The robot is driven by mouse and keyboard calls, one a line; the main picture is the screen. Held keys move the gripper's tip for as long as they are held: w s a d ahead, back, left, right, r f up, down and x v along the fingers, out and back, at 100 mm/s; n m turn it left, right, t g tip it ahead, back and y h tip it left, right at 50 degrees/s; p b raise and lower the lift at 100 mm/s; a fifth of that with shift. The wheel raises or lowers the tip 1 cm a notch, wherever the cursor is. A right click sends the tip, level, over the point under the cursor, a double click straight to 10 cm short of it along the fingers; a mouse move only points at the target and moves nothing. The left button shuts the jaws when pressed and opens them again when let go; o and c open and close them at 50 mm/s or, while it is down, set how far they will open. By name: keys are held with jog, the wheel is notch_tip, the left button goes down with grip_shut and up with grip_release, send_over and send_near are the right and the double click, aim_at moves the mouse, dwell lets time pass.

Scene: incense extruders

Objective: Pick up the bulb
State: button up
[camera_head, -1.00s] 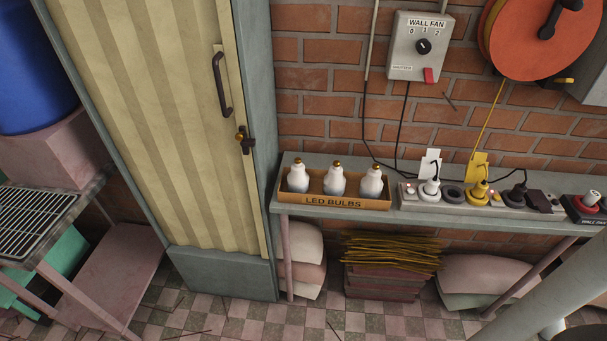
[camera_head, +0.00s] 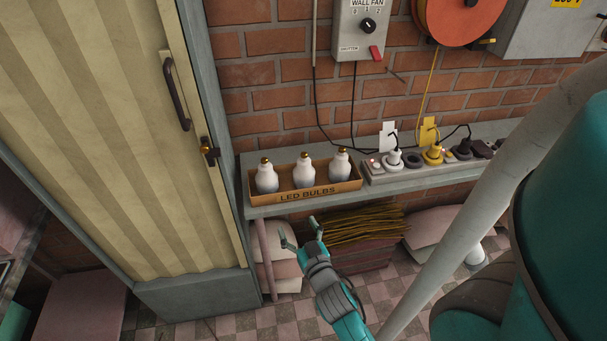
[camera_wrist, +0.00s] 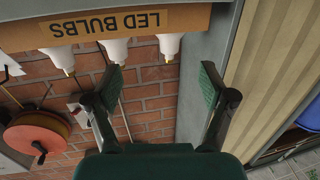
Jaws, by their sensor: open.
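Three white bulbs with brass caps stand upright in a row in an open wooden box (camera_head: 345,188) lettered "LED BULBS", on a grey shelf. They are the left bulb (camera_head: 266,178), the middle bulb (camera_head: 304,172) and the right bulb (camera_head: 341,165). My gripper (camera_head: 301,231) is open and empty, in front of and below the box, apart from it. The wrist view is upside down; there the box (camera_wrist: 190,18) and bulbs, one of them (camera_wrist: 169,44), show beyond the two spread fingers (camera_wrist: 162,84). The lower bulb bodies are partly hidden by the box front.
A power strip (camera_head: 380,177) with several plugs and cords stands right of the box. A yellow door (camera_head: 100,130) with a handle is at left. Sacks and a bundle of sticks (camera_head: 350,225) lie under the shelf. A wall fan switch (camera_head: 350,44) hangs above.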

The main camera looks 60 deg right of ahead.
aim_at(306, 172)
jog(key=w+d+r+h, duration=0.1)
jog(key=d, duration=0.4)
jog(key=w+d+r+m+g+h, duration=0.1)
jog(key=w+d, duration=0.1)
jog(key=d, duration=0.3)
jog(key=w+d+r+m+h, duration=0.1)
jog(key=d, duration=0.3)
jog(key=shift+w+d+g, duration=0.25)
jog(key=shift+d+g, duration=0.15)
jog(key=shift+x, duration=3)
jog(key=shift+w+a+r, duration=0.1)
jog(key=shift+r, duration=0.15)
jog(key=c, duration=1.1)
